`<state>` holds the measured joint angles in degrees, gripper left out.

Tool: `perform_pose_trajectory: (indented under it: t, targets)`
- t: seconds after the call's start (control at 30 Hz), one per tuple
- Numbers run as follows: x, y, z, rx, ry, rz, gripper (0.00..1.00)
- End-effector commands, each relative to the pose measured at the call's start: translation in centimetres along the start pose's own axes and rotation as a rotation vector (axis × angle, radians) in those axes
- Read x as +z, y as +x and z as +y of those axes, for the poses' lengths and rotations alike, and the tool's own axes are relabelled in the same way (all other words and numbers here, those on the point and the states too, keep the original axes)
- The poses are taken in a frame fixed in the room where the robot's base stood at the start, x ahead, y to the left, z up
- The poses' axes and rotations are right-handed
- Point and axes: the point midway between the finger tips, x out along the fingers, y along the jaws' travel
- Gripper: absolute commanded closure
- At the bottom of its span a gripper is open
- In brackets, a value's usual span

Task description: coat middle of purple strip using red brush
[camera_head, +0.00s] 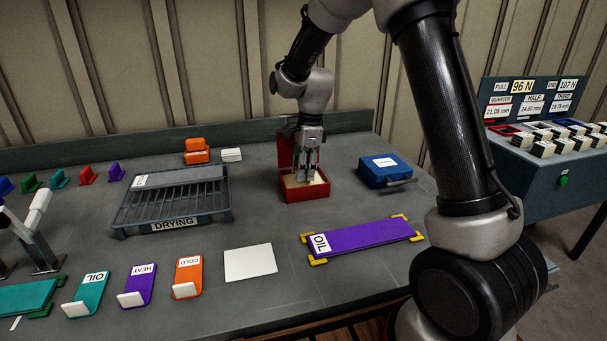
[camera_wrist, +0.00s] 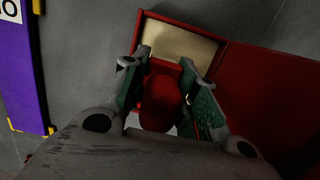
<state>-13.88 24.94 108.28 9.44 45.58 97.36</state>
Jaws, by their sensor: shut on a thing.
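The purple strip (camera_head: 365,237) lies flat on the bench, with a white OIL label at its left end and yellow corner brackets around it. Part of it shows at the left of the wrist view (camera_wrist: 22,75). A red box (camera_head: 305,192) stands behind the strip with its lid raised and a cream-coloured inside. My gripper (camera_head: 308,172) points down into the box. In the wrist view its green-padded fingers (camera_wrist: 165,88) are shut on the red brush (camera_wrist: 160,98), seen from above. The brush's lower end is hidden.
A closed blue box (camera_head: 384,170) stands right of the red box. A drying rack (camera_head: 125,217) is to the left. A white sheet (camera_head: 250,263) and labelled orange, purple and teal pieces lie in front. The bench between red box and strip is clear.

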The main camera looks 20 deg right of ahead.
Motion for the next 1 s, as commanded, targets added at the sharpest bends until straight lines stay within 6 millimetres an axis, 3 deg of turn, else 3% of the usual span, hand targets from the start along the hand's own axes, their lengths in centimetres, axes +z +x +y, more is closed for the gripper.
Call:
perform_pose_trajectory:
  t: [0.3, 0.5, 1.0]
  targets:
    - [0.3, -2.3, 0.0, -0.002, -0.001, 0.000, 0.90]
    - [0.3, -2.8, 0.2, -0.002, -0.001, 0.000, 0.90]
    - [0.6, -4.9, 5.0, -0.003, -0.001, -0.001, 0.90]
